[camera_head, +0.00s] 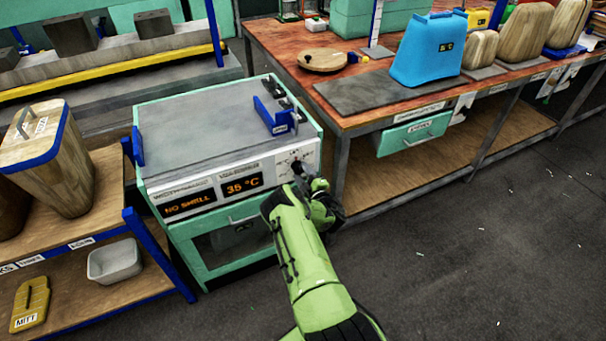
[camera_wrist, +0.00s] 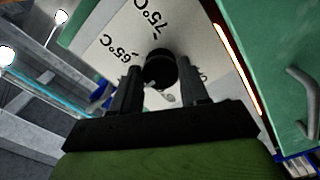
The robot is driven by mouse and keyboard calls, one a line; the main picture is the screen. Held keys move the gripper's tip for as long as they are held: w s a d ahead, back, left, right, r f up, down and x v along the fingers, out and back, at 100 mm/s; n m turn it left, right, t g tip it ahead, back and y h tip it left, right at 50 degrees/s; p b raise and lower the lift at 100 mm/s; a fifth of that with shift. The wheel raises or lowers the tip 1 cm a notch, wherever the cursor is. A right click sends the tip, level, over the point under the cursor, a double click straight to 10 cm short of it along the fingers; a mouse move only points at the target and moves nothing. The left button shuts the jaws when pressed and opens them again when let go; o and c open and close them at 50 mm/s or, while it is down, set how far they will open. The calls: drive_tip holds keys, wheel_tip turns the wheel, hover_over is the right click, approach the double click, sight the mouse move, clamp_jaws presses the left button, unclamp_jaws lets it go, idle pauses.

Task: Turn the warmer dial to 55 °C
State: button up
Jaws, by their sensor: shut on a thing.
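The warmer (camera_head: 220,170) is a teal and white cabinet with a grey top. Its front displays (camera_head: 242,184) read "NO SHELL" and "35 °C". The black dial (camera_wrist: 160,68) is on the panel's right end. In the wrist view, the marks "65°C" and "75°C" show beside it on the white panel (camera_wrist: 110,45). My gripper (camera_wrist: 157,85) has a finger on either side of the dial and is shut on it. In the head view my green arm and gripper (camera_head: 305,180) reach the panel's right end and hide part of the dial.
A workbench (camera_head: 340,122) with a blue container (camera_head: 428,52) and wooden shells stands to the right. A blue bracket (camera_head: 272,118) sits on the warmer.

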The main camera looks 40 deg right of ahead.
drive_tip(key=shift+d, duration=0.1)
drive_tip(key=o, duration=1)
drive_tip(key=shift+s, duration=0.1)
drive_tip(key=p+v, duration=1.1)
drive_tip(key=v, duration=0.4)
drive_tip(key=shift+s+p, duration=0.3)
drive_tip(key=shift+p, duration=0.05)
